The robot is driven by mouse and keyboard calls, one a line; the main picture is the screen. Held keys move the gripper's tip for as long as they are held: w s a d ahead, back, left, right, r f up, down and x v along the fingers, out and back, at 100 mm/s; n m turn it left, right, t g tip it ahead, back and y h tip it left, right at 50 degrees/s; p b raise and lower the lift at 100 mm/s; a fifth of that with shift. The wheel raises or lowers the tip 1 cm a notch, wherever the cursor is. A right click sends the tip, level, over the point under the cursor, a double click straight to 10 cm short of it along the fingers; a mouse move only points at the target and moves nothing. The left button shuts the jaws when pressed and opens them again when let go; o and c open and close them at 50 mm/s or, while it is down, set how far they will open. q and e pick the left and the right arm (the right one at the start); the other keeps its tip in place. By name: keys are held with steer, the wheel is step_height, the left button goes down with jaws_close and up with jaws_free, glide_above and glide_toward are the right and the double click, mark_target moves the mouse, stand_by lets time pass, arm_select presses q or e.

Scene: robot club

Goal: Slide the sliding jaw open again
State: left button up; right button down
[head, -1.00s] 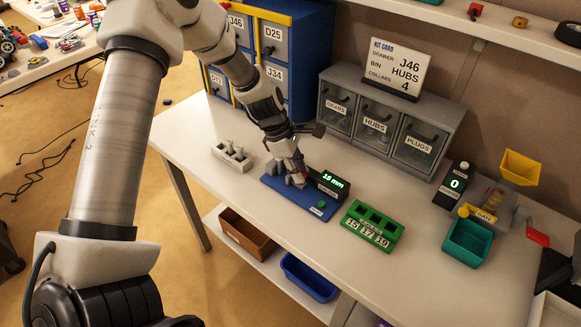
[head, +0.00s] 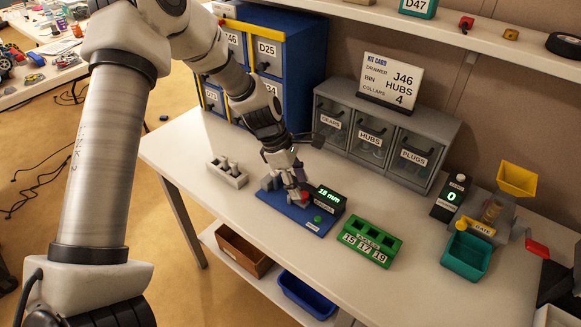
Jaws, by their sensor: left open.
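The measuring gauge is a blue base (head: 291,214) on the white table, with a black display (head: 327,199) that reads what looks like 15 mm in green. Grey blocks (head: 270,182) stand on the base at its left side. A small red part (head: 305,196) shows beside my fingers. The sliding jaw cannot be told apart clearly, since my gripper covers much of it. My left gripper (head: 295,191) is open, pointing down, low over the base among these parts. I cannot tell whether it touches them. My right gripper is out of view.
A grey rack (head: 228,175) with pegs stands to the left, and a green block of sized slots (head: 370,239) to the right. Behind are grey labelled drawers (head: 375,138) and a blue cabinet (head: 300,60). A teal bin (head: 466,256) stands further right. The front table strip is clear.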

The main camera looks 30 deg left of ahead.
arm_select(q)
steer(key=v, duration=0.9)
steer(key=shift+a+r, duration=0.1)
steer(key=shift+a, duration=0.05)
